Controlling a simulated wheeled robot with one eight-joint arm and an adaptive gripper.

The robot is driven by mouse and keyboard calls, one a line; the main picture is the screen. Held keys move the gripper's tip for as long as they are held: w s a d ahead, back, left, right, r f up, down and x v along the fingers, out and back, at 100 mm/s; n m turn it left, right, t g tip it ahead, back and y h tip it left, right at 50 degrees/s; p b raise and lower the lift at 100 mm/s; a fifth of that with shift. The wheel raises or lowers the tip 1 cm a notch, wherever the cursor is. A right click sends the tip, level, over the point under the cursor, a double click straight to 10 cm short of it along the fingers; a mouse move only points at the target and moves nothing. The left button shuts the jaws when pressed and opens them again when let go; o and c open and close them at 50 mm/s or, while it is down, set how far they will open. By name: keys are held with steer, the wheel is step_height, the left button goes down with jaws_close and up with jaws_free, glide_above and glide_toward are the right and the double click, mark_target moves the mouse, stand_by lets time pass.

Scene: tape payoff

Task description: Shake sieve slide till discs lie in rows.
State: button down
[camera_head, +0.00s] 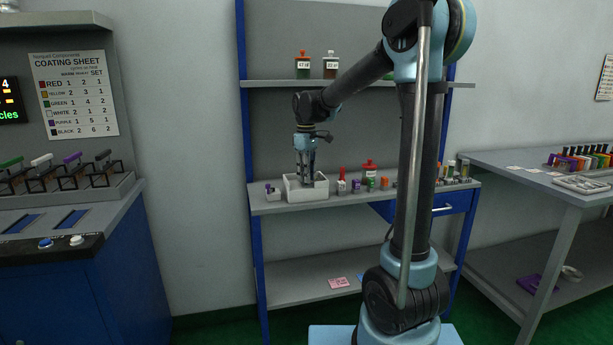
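My gripper (306,180) points straight down at the white open box (308,194) on the middle shelf. Its fingertips reach into or just above the box. At this size I cannot tell whether the fingers are open or shut, or whether they hold anything. The inside of the box is mostly hidden by its front wall and my gripper. I cannot make out a sieve slide or any discs for certain. A pale grey tray (582,184) with small markings or hollows lies on the right bench; its contents are too small to tell.
Small bottles and blocks, among them a red-capped bottle (369,169), crowd the shelf right of the box. Two bottles (316,65) stand on the upper shelf. A blue lever machine (80,245) stands at left.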

steer(key=shift+s+a, duration=0.15)
steer(key=shift+a, duration=0.5)
steer(key=shift+s+a, duration=0.15)
steer(key=shift+a, duration=0.5)
steer(key=c, duration=1.5)
jaws_free()
steer(key=shift+d, duration=0.15)
steer(key=shift+w+d, duration=0.1)
steer(key=shift+d, duration=0.15)
steer(key=shift+w+d, duration=0.15)
steer(key=shift+d, duration=0.4)
steer(key=shift+w+d, duration=0.15)
steer(key=shift+d, duration=0.35)
step_height(320, 180, up, 18)
steer(key=s+d+f+m, duration=0.2)
steer(key=s+d+f, duration=0.4)
steer(key=s, duration=0.1)
steer(key=s+d+f+m+t, duration=0.1)
steer(key=s+d+f+m, duration=0.2)
steer(key=s+d+f, duration=0.3)
steer(key=s+d+f+m, duration=0.3)
steer(key=s+d+f, duration=0.2)
steer(key=s+f, duration=0.2)
steer(key=shift+s+d+t, duration=0.15)
steer(key=shift+s+d, duration=0.05)
steer(key=shift+s, duration=0.5)
steer(key=shift+s+d+t, duration=0.15)
steer(key=shift+s+d, duration=0.05)
steer(key=shift+s, duration=0.5)
